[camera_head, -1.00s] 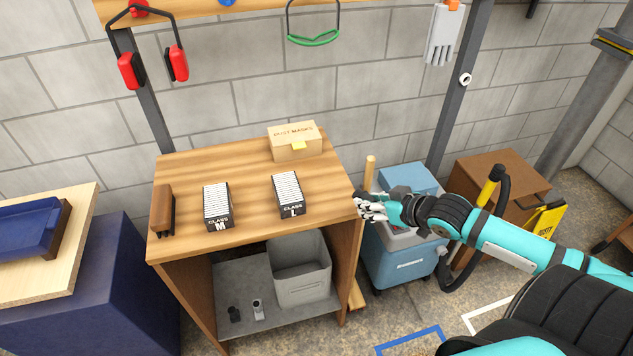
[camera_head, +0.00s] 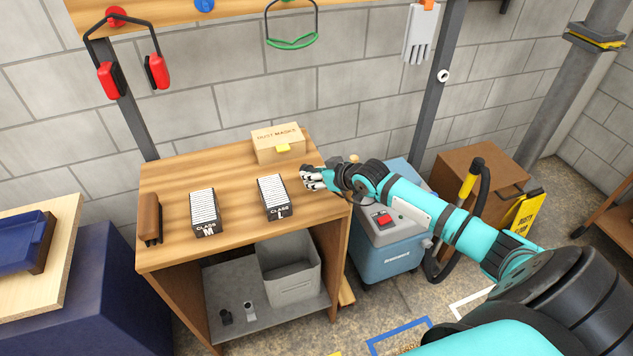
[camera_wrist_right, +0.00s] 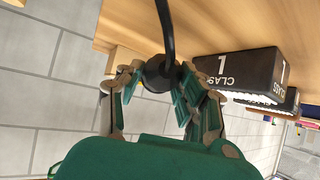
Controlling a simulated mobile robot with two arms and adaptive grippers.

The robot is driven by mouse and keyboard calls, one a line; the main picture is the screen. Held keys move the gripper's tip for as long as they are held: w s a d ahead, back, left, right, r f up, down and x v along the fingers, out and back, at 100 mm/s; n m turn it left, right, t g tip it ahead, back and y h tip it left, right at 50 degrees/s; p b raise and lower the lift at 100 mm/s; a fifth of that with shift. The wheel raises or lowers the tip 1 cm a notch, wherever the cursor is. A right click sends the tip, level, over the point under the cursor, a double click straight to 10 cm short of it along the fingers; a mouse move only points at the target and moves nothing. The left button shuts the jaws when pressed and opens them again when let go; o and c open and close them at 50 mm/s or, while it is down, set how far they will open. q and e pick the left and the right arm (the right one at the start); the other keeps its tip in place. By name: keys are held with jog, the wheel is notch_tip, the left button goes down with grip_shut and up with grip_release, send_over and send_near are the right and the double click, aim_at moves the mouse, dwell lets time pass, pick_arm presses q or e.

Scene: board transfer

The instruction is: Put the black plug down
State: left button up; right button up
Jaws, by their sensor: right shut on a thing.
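My right gripper (camera_head: 313,178) is over the right end of the wooden bench top (camera_head: 235,240), right of the CLASS L filter box (camera_head: 273,197). In the right wrist view my right gripper (camera_wrist_right: 160,82) is shut on the black plug (camera_wrist_right: 158,76). A black cable runs from the plug toward the top of that picture. The wrist view is turned over, with the bench top above and the CLASS L box (camera_wrist_right: 240,70) to the right. The plug cannot be made out in the head view. Whether it touches the wood cannot be told. My left gripper is out of view.
A DUST MASKS box (camera_head: 278,143) stands at the back of the bench. A CLASS M box (camera_head: 204,212) and a brown brush-like object (camera_head: 149,219) stand farther left. A grey bin (camera_head: 290,275) is below. A blue vacuum (camera_head: 385,262) stands right. The bench's front strip is clear.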

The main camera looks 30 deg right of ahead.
notch_tip(320, 180, down, 3)
jog(key=shift+s+r, duration=0.1)
jog(key=shift+r, duration=0.05)
jog(key=shift+f, duration=0.2)
jog(key=shift+f, duration=0.2)
jog(key=o, duration=1.1)
jog(key=shift+o, duration=0.2)
jog(key=shift+r, duration=0.1)
